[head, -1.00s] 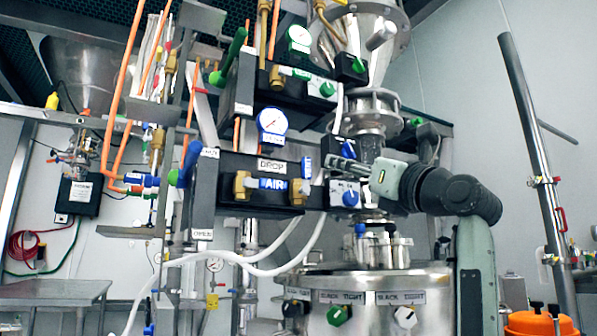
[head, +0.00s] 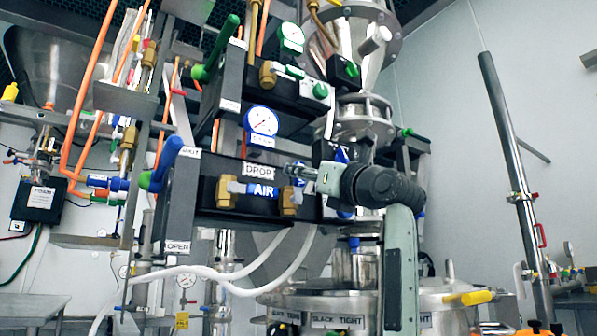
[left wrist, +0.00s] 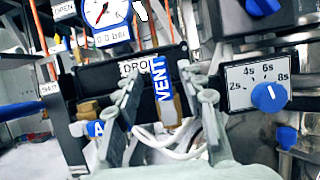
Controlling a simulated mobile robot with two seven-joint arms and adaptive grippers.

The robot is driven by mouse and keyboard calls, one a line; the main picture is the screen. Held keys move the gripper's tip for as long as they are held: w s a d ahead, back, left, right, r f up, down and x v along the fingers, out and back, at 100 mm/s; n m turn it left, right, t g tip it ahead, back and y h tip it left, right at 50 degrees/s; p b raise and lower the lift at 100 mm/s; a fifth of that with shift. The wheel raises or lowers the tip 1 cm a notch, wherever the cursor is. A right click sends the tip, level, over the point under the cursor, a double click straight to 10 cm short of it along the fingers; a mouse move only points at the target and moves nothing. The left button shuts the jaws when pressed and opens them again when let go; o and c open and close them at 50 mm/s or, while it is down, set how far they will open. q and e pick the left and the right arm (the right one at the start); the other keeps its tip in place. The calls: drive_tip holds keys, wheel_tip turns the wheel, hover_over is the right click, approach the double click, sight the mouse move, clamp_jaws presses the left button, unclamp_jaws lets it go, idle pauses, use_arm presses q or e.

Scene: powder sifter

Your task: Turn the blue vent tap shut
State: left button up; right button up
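The blue vent tap's handle (left wrist: 160,88) carries a white VENT label and stands nearly upright in the left wrist view. Brass shows beside its lower end. My left gripper (left wrist: 172,92) is open, with one finger on each side of the handle; I cannot tell whether either finger touches it. In the head view my left gripper (head: 300,170) is at the right end of the black panel, on an arm rising from lower right. It largely covers the vent tap there; only a bit of blue shows. My right gripper is not in view.
The blue AIR tap (head: 262,190) lies level on the same panel, left of the vent tap, under the DROP label (head: 258,171). A blue-rimmed gauge (head: 262,122) sits above. A timer dial with a blue knob (left wrist: 269,97) is close on the right.

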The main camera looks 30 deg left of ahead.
use_arm(q)
drive_tip(key=shift+x, duration=1.15)
drive_tip(key=shift+c, duration=0.2)
clamp_jaws()
